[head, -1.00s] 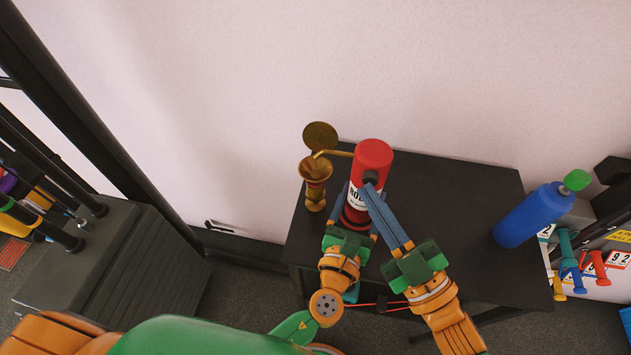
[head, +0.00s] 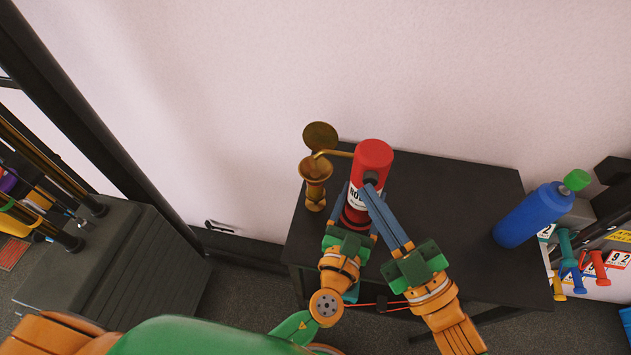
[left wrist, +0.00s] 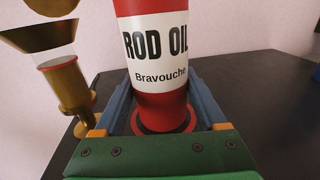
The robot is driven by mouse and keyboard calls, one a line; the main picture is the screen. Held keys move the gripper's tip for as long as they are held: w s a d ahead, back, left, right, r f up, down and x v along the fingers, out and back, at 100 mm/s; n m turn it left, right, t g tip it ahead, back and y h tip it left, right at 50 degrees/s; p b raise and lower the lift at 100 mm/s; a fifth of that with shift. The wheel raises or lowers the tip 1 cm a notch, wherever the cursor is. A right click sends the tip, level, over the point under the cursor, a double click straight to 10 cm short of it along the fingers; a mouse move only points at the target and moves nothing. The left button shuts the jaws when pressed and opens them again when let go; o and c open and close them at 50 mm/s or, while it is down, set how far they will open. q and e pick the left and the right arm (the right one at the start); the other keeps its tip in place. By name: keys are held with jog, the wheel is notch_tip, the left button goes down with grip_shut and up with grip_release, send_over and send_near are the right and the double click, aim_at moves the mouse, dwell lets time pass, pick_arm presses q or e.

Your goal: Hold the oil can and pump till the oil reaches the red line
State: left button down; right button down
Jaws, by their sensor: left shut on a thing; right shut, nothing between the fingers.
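The oil can (head: 373,156) is red with a white label and stands upright at the table's back left. Its thin spout (head: 336,153) points left over the brass oil cup (head: 315,172), whose round lid (head: 320,135) is up. My left gripper (head: 357,212) is shut around the can's lower body; the can fills the left wrist view (left wrist: 162,75). In the left wrist view the cup has a clear section with a red line (left wrist: 57,62); the oil level there is unclear.
The black table (head: 450,215) is bare to the right of the can. A blue bottle with a green cap (head: 530,215) stands at its right edge. Small coloured dumbbells (head: 570,262) are beyond that edge. A dark box (head: 120,260) stands left of the table.

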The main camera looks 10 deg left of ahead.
jog(key=s, duration=0.6)
dwell(0.9)
pick_arm(q)
grip_release()
jog(key=shift+s, duration=0.1)
